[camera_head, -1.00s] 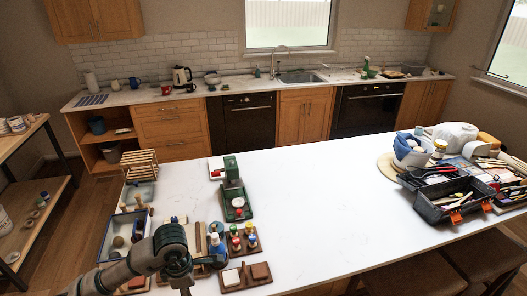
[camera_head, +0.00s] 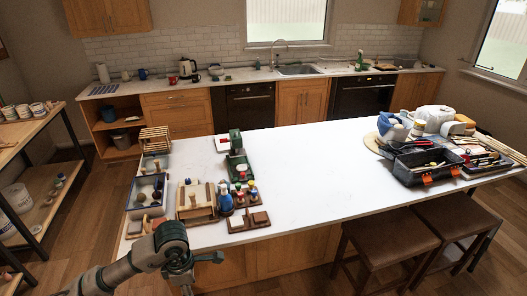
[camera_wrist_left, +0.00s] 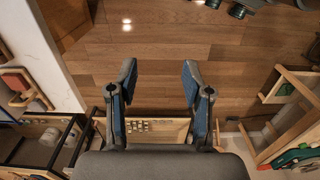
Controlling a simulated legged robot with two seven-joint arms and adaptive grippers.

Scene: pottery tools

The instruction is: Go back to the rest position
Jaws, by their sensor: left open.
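My left gripper (camera_head: 200,270) is at the bottom left of the head view, in front of the near edge of the white table (camera_head: 310,170). In the left wrist view its two fingers (camera_wrist_left: 158,80) are spread apart with nothing between them. The wooden floor (camera_wrist_left: 190,50) shows beyond the fingertips. The table's white corner (camera_wrist_left: 55,80) is at the left of that view. My right gripper is in neither view.
Near the table's left end are a wooden rack (camera_head: 155,138), a blue bottle (camera_head: 225,200), a green device (camera_head: 238,165) and small trays. A black toolbox (camera_head: 428,168) stands at the right. Brown stools (camera_head: 390,240) are in front. The table's middle is clear.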

